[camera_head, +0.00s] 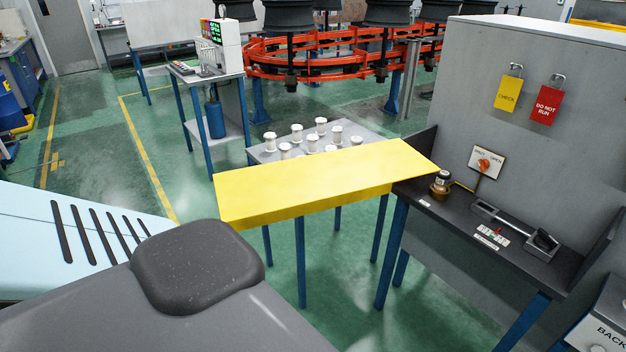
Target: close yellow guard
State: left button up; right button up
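The yellow guard (318,182) is a long flat panel with a folded front edge. It reaches out to the left from the left end of the dark machine bench (490,232), over part of a grey table. Its right end meets the bench beside a grey upright housing. Neither of my grippers shows in the head view. A large grey and pale blue part, likely my own body, fills the lower left.
Several white spindles (297,132) stand on the grey table (262,155) behind the guard. Yellow and red tags hang on the housing (470,75).

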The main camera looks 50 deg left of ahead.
aim_at(261, 194)
jog(key=k+j+z, duration=0.15)
jog(key=j, duration=0.3)
jog(key=k+j+z, duration=0.1)
jog(key=j, duration=0.35)
jog(key=k+j+z, duration=0.15)
jog(key=k+j, duration=0.15)
jog(key=k+j+z, duration=0.1)
jog(key=j, duration=0.4)
jog(key=k+j+z, duration=0.1)
jog(key=j, duration=0.2)
jog(key=k+j, duration=0.15)
jog(key=j, duration=0.15)
jog(key=k+j+z, duration=0.15)
jog(key=j, duration=0.15)
jog(key=k+j+z, duration=0.1)
jog(key=j+z, duration=0.15)
jog(key=j, duration=0.7)
jog(key=i+j+z, duration=0.2)
jog(key=j, duration=1.55)
jog(key=i+z, duration=0.05)
